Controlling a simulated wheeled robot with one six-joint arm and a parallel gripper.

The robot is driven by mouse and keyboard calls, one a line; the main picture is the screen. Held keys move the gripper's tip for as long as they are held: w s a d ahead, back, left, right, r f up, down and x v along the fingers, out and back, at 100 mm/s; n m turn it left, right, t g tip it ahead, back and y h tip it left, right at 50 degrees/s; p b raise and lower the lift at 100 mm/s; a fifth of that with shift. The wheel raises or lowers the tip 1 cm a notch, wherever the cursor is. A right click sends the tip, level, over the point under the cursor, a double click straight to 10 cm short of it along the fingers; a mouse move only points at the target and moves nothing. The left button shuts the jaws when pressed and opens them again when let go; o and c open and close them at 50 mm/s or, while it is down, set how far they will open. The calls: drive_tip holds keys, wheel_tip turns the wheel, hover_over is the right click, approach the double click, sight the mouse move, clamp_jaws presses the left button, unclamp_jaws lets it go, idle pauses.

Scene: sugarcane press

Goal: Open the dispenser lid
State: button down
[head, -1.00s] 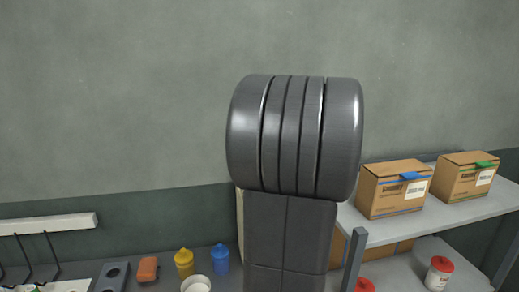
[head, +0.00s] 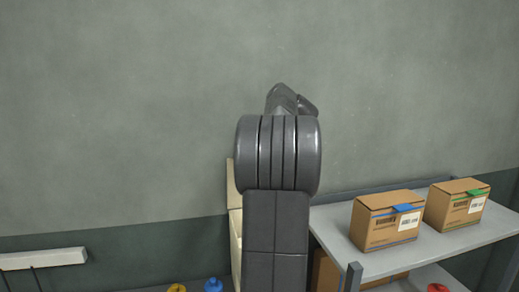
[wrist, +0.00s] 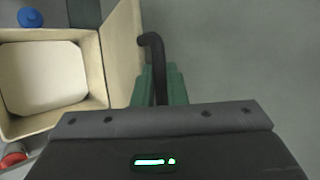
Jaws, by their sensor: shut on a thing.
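The dispenser is a cream, box-like container (wrist: 98,70). In the wrist view it lies at the left, its top open onto a pale interior. Its cream lid (wrist: 121,42) stands raised along the box's right side, with a black hooked handle (wrist: 152,42) on it. My gripper (wrist: 163,88) has green fingers shut on the handle; the grip itself is partly hidden by the gripper body. In the head view my arm covers most of the dispenser; only a cream strip (head: 235,215) shows left of the arm, and the gripper cannot be made out.
A shelf (head: 445,238) at the right holds two cardboard boxes, one with blue tape (head: 385,222) and one with green (head: 455,205). A blue-topped bottle (head: 213,285) and a yellow one (head: 177,288) stand low, left of my arm. A white rail (head: 45,258) is on the wall.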

drive_tip(key=shift+f, duration=0.2)
drive_tip(key=c, duration=1.5)
unclamp_jaws()
drive_tip(key=shift+s, duration=0.1)
drive_tip(key=shift+d, duration=0.1)
drive_tip(key=b+v, duration=0.1)
drive_tip(key=v, duration=0.6)
drive_tip(key=b+v, duration=0.1)
drive_tip(key=v, duration=0.6)
drive_tip(key=shift+r, duration=0.3)
drive_tip(key=p+x, duration=0.1)
drive_tip(key=x, duration=1.2)
drive_tip(key=shift+p, duration=0.35)
drive_tip(key=shift+s, duration=0.1)
